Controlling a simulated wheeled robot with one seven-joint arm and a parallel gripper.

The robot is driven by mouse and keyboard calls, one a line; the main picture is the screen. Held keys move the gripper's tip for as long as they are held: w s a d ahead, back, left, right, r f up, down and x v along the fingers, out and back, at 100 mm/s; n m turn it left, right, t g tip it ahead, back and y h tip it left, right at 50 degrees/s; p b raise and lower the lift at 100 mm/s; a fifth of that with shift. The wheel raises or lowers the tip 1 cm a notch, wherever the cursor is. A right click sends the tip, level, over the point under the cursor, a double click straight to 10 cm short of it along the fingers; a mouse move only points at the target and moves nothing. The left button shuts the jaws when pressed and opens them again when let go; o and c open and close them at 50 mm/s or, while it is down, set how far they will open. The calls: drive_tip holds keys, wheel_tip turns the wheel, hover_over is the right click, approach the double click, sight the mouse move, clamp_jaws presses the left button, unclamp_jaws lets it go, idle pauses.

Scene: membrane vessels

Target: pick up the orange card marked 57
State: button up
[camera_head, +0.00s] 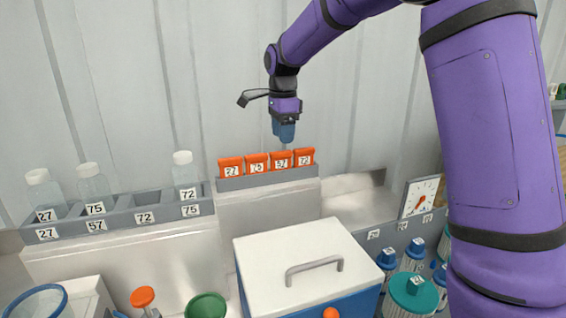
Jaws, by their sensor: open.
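The orange card marked 57 (281,160) stands upright in a grey rack (268,178) on a ledge near the wall. It is the third from the left in a row of orange cards, between the card marked 75 (256,164) and the card marked 72 (304,157). A card marked 27 (231,167) stands at the left end. My gripper (284,140) hangs pointing down just above and behind the row, close over the 57 card. Its blue fingers look apart from the cards, though the depth gap is hard to judge. It holds nothing visible.
Clear bottles (93,181) stand in a grey labelled rack (113,213) at left. A white-lidded blue box (303,255) is in front of the cards. Blue-capped bottles (387,258), a teal-lidded jar (413,293) and a dial (419,197) are at right.

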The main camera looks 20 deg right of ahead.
sight(282, 151)
drive_tip(key=shift+a+f, duration=0.1)
drive_tip(key=shift+f, duration=3.65)
clamp_jaws()
